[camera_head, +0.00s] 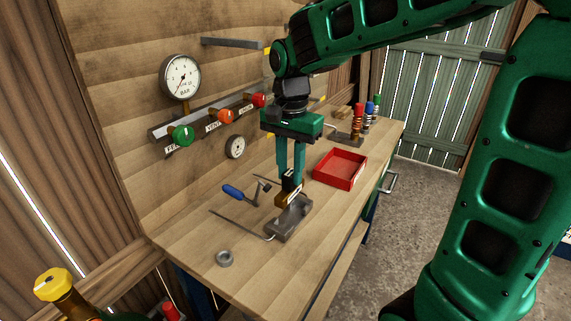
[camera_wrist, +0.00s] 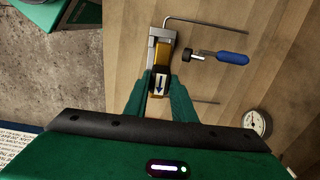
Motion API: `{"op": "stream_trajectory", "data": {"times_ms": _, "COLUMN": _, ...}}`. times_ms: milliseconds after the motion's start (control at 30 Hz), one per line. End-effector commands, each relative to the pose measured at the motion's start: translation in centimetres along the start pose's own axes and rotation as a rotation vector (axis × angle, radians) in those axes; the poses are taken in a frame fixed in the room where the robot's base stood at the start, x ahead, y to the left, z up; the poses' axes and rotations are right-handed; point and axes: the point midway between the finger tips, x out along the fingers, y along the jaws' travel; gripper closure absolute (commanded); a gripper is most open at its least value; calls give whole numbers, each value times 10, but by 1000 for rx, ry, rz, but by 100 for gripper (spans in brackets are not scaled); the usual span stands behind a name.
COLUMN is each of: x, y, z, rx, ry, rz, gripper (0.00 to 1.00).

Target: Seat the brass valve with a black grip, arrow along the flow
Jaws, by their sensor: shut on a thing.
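My gripper (camera_head: 291,176) points down over the workbench, shut on the black grip (camera_head: 292,180) of a brass valve (camera_head: 287,198). The fixture shows in the wrist view (camera_wrist: 163,33) too. I cannot tell whether the valve rests in it or hangs just above. My fingers hide part of the grip.
A blue-handled clamp (camera_head: 233,191) is close beside the fixture; thin bent rods lie near. A grey ring (camera_head: 224,258) lies at the front. A red tray (camera_head: 340,169) and several spring-bodied parts (camera_head: 358,124) stand behind. Wall gauge (camera_head: 181,77) and coloured knobs (camera_head: 183,135) are left.

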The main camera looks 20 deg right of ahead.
Motion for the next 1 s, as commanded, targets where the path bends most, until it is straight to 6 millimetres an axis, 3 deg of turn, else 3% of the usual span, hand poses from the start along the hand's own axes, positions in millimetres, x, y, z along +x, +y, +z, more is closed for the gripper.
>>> {"op": "stream_trajectory", "data": {"times_ms": 367, "x": 3, "y": 3, "z": -3, "rx": 10, "ry": 0, "rz": 0, "gripper": 100}}
{"op": "stream_trajectory", "data": {"times_ms": 1000, "x": 44, "y": 3, "z": -3, "rx": 8, "ry": 0, "rz": 0, "gripper": 100}}
